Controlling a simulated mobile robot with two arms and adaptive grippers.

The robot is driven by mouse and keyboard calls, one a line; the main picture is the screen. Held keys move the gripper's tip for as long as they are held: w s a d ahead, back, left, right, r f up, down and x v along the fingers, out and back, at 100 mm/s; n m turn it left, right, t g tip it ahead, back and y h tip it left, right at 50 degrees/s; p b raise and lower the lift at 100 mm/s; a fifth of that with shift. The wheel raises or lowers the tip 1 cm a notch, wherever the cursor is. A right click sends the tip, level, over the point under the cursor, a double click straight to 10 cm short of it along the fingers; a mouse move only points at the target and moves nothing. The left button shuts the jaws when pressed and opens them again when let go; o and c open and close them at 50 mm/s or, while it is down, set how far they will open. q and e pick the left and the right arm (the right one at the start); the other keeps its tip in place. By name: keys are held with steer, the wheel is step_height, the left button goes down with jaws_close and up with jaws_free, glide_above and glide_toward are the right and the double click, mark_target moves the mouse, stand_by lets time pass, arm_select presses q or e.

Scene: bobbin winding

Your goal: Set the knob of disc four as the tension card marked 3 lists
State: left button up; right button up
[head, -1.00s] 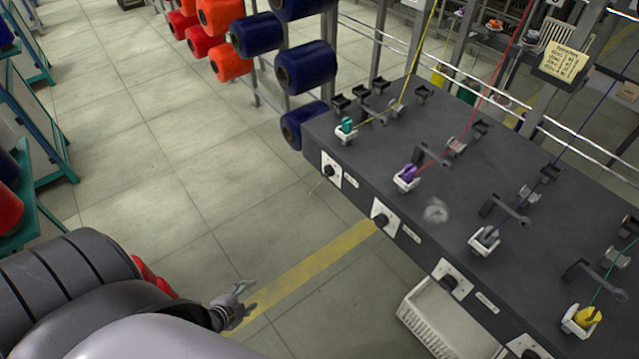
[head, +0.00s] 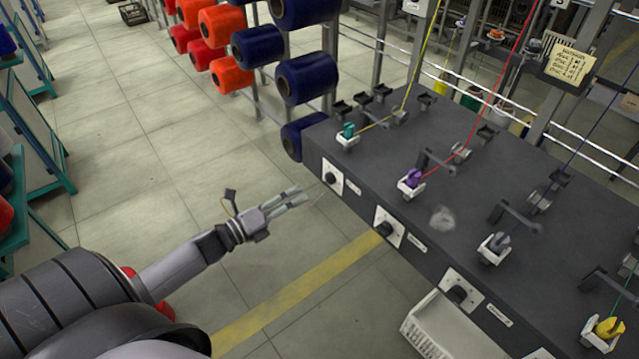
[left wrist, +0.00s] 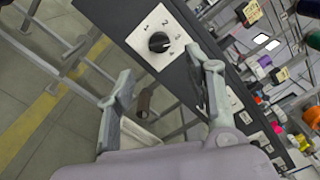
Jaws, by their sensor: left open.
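The dark machine table (head: 375,165) has a row of black knobs on white dial plates along its front. One knob (head: 331,178) is at the left end, another (head: 384,229) is in the middle, and a third (head: 457,294) is nearer. No label visible here identifies disc four. My left gripper (head: 297,197) is open and empty, in the air left of the left-end knob. In the left wrist view a numbered knob (left wrist: 159,42) lies beyond the open fingers (left wrist: 166,88), apart from them. A yellow card (head: 568,66) hangs at the back right; its writing is too small to read.
Coloured disc units, purple (head: 411,178), teal (head: 348,131) and yellow (head: 608,328), sit on the table with threads. A white crate (head: 445,333) stands under the front edge. Blue spools (head: 306,78) hang behind the left end.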

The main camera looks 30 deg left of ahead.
mark_target(324, 183)
arm_select(q)
steer(key=x, duration=0.8)
steer(key=shift+w+d+f, duration=0.1)
steer(key=shift+w, duration=0.2)
steer(key=shift+c, duration=0.5)
jaws_close()
